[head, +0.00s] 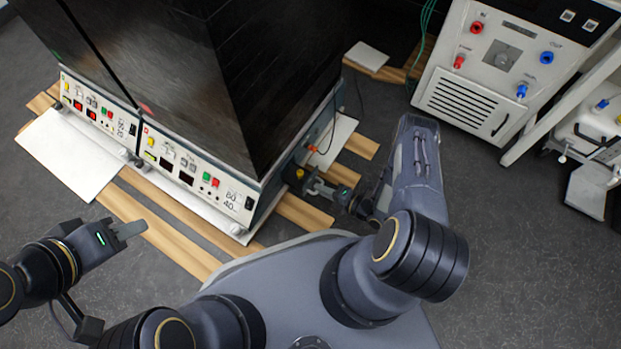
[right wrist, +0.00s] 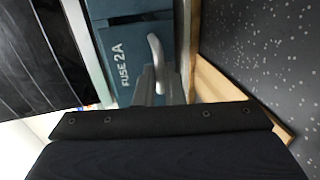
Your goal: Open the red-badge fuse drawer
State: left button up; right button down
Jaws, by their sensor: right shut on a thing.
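The fuse drawer (right wrist: 118,45) shows in the right wrist view as a teal front marked "FUSE 2A", with a curved light-grey handle (right wrist: 155,50). My right gripper (right wrist: 158,85) is shut on this handle. In the head view, my right gripper (head: 312,184) is at the right side of the right-hand black bioreactor unit (head: 265,80), low near its front corner. The drawer front is mostly hidden there. No red badge can be made out on it. My left gripper (head: 130,230) is away from the units, over the floor at the lower left; its finger gap cannot be made out.
The units' white front panels (head: 200,180) carry buttons and displays. Wooden slats (head: 160,235) and white boards (head: 65,155) lie beneath. A white instrument (head: 475,95) with red and blue connectors stands at upper right. Dark floor is free at right.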

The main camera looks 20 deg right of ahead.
jog(key=shift+s+d, duration=0.15)
jog(key=c, duration=1.5)
grip_release()
jog(key=shift+c, duration=0.2)
jog(key=p+v, duration=0.2)
jog(key=v, duration=0.5)
jog(key=shift+s+d+p, duration=0.2)
jog(key=shift+s+p, duration=0.1)
jog(key=shift+w+d, duration=0.1)
